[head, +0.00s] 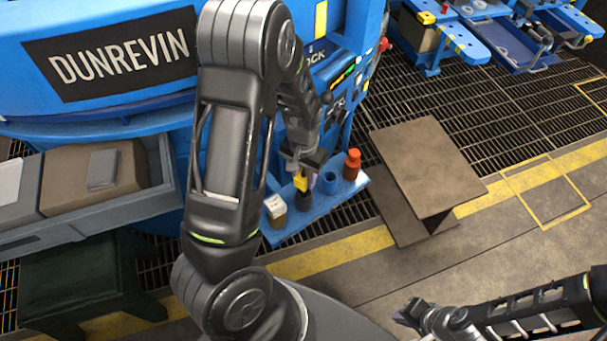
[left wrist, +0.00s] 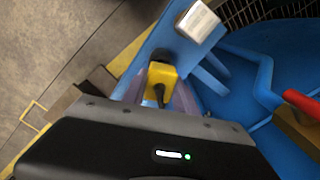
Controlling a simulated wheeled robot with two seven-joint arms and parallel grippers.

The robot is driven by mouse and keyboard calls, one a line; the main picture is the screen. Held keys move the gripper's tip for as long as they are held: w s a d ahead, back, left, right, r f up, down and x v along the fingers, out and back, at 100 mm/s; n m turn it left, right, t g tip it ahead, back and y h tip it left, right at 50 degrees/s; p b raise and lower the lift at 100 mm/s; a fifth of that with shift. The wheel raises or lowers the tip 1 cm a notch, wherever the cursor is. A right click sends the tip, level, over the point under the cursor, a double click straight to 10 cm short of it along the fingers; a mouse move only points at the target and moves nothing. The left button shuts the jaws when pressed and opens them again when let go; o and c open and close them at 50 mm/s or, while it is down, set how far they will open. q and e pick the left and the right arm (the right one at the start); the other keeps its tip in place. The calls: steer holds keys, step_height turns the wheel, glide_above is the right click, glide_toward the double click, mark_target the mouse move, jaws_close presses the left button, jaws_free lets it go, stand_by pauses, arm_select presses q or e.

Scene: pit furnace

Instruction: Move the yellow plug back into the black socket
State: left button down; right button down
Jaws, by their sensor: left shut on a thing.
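The yellow plug (head: 301,183) is between the fingers of my left gripper (head: 304,166), which is shut on it above the blue shelf. In the left wrist view the plug (left wrist: 161,72) shows between the two fingers (left wrist: 158,95), with a dark part on its near side. The black socket (head: 304,200) stands on the shelf just below the plug in the head view. I cannot tell whether they touch or a gap is left. My right gripper (head: 411,313) is at the lower right, away from the shelf; its opening is unclear.
The blue shelf (head: 325,202) also bears a white-topped piece (head: 276,206), a blue cylinder (head: 328,183) and a red piece (head: 352,164). The white piece (left wrist: 198,21) is close by in the left wrist view. A brown stand (head: 427,160) is to the right.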

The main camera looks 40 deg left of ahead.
mark_target(304, 187)
arm_select(q)
steer(key=shift+f+b, duration=1.4)
steer(key=shift+f, duration=0.55)
steer(key=shift+f+b, duration=0.4)
steer(key=shift+f, duration=0.25)
steer(key=c, duration=1.3)
jaws_free()
steer(key=shift+o, duration=0.2)
steer(key=shift+r, duration=0.15)
step_height(304, 187, up, 11)
steer(key=p, duration=0.9)
steer(key=shift+p, duration=0.35)
